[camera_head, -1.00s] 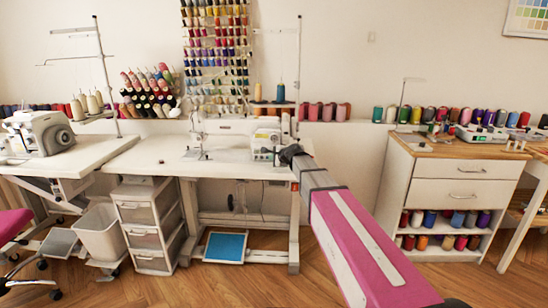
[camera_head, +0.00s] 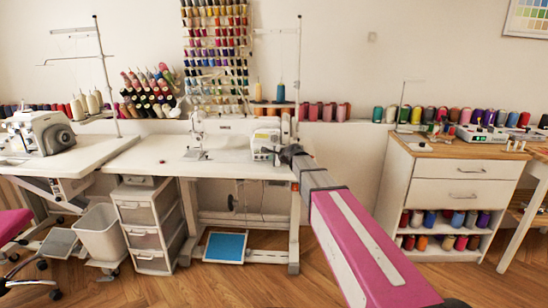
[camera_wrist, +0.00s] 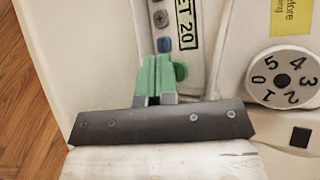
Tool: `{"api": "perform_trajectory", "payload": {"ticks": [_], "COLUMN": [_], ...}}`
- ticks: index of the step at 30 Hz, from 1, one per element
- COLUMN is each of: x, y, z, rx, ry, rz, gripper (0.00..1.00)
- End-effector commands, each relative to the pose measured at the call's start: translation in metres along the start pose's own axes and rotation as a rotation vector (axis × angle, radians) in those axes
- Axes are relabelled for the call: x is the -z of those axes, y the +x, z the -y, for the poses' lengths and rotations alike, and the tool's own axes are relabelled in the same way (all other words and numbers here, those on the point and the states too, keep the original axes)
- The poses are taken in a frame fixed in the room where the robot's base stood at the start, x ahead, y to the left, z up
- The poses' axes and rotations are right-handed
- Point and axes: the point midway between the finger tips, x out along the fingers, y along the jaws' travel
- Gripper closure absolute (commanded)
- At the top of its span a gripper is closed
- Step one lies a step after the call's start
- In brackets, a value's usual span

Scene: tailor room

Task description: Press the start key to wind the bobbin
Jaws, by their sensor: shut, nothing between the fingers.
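The white sewing machine (camera_head: 262,141) stands on the white table in the middle of the head view. My gripper (camera_head: 276,151) is at the right end of its body, small in that view. In the wrist view my gripper (camera_wrist: 157,65) is shut and empty, its green fingertips together over a grey strip on the machine. A blue round button (camera_wrist: 163,45) is just beyond the tips. A round green piece (camera_wrist: 181,71) shows just right of the fingers; I cannot tell whether it is the start key. Contact with the panel and the bobbin cannot be made out.
A numbered dial (camera_wrist: 283,78) and a yellow label (camera_wrist: 290,14) are on the machine to the right in the wrist view. Thread cones (camera_head: 280,92) stand behind the machine. A wooden-topped cabinet (camera_head: 455,150) is to the right.

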Motion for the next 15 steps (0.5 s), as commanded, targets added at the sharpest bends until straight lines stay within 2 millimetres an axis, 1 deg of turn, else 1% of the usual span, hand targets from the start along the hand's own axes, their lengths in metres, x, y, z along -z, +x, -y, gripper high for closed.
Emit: {"api": "perform_trajectory", "payload": {"ticks": [6,15], "x": [0.0036,0.0036], "y": [0.0052,0.0049], "z": [0.0039,0.0038], "rx": [0.0,0.0], "ry": [0.0,0.0], "rz": [0.0,0.0], "gripper": [1.0,1.0]}}
